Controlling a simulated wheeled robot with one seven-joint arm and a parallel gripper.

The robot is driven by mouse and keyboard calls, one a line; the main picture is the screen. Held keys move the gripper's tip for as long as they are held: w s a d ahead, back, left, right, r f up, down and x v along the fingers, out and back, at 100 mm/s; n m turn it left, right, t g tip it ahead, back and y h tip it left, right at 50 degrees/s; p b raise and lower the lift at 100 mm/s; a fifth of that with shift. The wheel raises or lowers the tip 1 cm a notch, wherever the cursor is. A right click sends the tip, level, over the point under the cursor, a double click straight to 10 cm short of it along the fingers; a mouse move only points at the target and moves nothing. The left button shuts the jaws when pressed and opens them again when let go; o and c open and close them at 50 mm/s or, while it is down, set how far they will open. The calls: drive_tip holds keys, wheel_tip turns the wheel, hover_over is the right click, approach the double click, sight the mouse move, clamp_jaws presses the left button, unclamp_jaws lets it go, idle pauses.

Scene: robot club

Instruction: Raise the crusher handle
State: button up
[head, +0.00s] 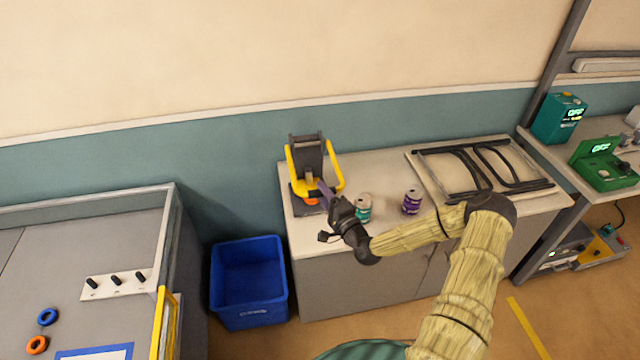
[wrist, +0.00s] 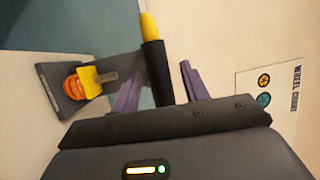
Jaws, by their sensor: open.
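The crusher (head: 308,158) stands at the left end of the cabinet top, with a dark upright and a yellow looped handle (head: 341,180). An orange can-like piece (head: 311,201) sits low in it; in the wrist view the orange piece (wrist: 74,88) is beside a yellow block (wrist: 89,81). My gripper (head: 323,188) is at the crusher's front, its purple fingers open. In the wrist view, a black bar with a yellow end (wrist: 149,27) appears between the fingers of my gripper (wrist: 160,88). Neither finger is clearly pressed on it. The bar's lower end is hidden behind the gripper body.
A teal can (head: 363,208) and a purple can (head: 412,202) stand right of my gripper. A black frame on a board (head: 425,178) lies farther right. A blue bin (head: 249,283) is on the floor at left. A wall poster (wrist: 268,92) shows in the wrist view.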

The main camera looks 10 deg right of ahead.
drive_tip(key=x, duration=0.3)
drive_tip(key=shift+w, duration=0.1)
